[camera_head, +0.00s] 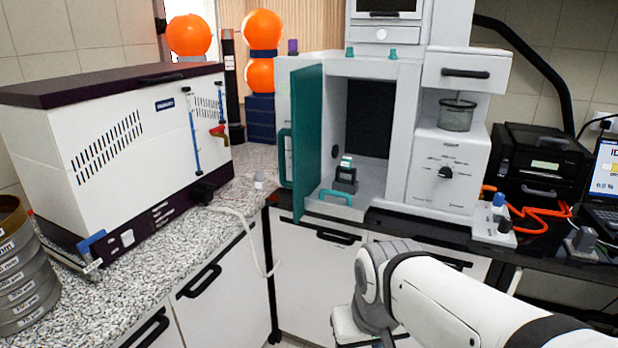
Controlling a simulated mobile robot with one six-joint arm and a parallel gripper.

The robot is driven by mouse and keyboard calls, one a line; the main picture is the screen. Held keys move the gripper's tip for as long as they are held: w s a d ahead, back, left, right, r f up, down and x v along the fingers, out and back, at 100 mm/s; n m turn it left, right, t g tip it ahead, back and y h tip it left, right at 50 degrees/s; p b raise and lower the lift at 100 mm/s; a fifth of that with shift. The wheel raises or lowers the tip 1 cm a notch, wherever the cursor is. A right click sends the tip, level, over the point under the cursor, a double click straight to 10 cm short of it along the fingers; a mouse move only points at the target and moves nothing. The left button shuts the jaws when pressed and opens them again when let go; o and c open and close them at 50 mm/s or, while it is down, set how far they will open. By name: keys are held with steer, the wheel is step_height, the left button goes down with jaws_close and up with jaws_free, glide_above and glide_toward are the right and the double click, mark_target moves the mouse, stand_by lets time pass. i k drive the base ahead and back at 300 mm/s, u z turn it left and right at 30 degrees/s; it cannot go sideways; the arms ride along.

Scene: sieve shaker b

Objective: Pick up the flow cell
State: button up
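A small block with a dark grey base and a pale, teal-tinted top (346,172) stands upright inside the open chamber of the white instrument (350,68). It looks like the flow cell, but it is too small to be sure. It rests on the light chamber floor, behind a teal handle (336,196). The teal door (307,140) stands open on the left. My arm enters from the lower right and bends down at the bottom middle, in front of and below the instrument. My gripper's fingers do not show.
A black ledge (420,224) runs under the instrument. A white machine with a dark lid (120,135) and stacked sieves (22,270) stand on the left speckled counter (140,262). A metal cup (456,115), orange cable (535,212) and black printer-like box (545,160) are at right.

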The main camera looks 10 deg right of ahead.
mark_target(345, 174)
steer(key=z, duration=0.05)
steer(key=i, duration=0.85)
